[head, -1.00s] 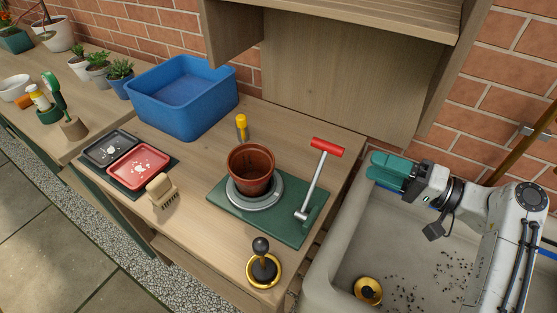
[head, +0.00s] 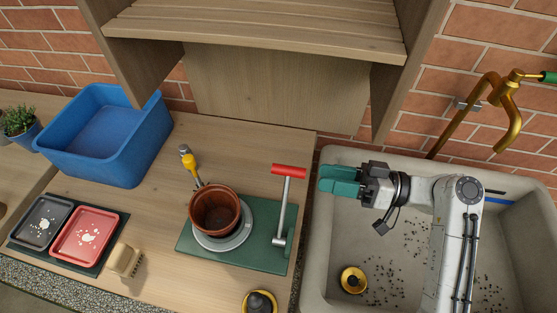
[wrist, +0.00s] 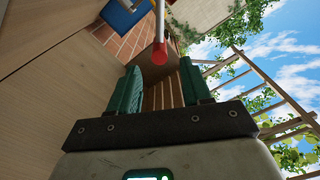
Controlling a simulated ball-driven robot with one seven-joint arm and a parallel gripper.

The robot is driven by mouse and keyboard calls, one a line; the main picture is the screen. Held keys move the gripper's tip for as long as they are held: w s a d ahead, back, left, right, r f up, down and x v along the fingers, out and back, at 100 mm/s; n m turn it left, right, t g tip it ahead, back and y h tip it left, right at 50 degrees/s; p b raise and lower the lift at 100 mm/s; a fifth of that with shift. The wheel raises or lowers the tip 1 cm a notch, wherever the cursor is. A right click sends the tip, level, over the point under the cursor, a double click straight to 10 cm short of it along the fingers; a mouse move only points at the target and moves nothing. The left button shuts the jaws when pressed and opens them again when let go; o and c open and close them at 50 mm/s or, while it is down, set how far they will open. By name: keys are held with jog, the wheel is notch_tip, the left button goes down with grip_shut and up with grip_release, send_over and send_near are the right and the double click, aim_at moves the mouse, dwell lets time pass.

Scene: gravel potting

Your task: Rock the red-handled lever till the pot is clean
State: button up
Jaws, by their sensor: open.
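The lever's red handle (head: 288,171) is a short bar atop a grey metal rod (head: 284,208), which leans slightly on the right of a green base plate (head: 262,257). The brown pot (head: 213,207) sits upright on the round grey turntable (head: 225,245) on the same plate; its inside looks dark. My gripper (head: 325,183) has teal fingers, is open and empty, and is to the right of the red handle, apart from it. In the wrist view the fingers (wrist: 159,80) stand apart, with the red handle (wrist: 164,50) beyond them.
A yellow-handled tool (head: 189,162) stands behind the pot. A blue bin (head: 110,140) is at back left. Black and red trays (head: 86,236) and a brush (head: 124,261) lie at left. A stone sink (head: 320,245) with scattered dark gravel is at right, below a brass tap (head: 510,130). A wooden shelf (head: 250,30) overhangs the bench.

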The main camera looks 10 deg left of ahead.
aim_at(290, 171)
jog(key=a+p, duration=0.1)
jog(key=a, duration=0.8)
jog(key=shift+w+p, duration=0.2)
jog(key=shift+p, duration=0.15)
grip_shut()
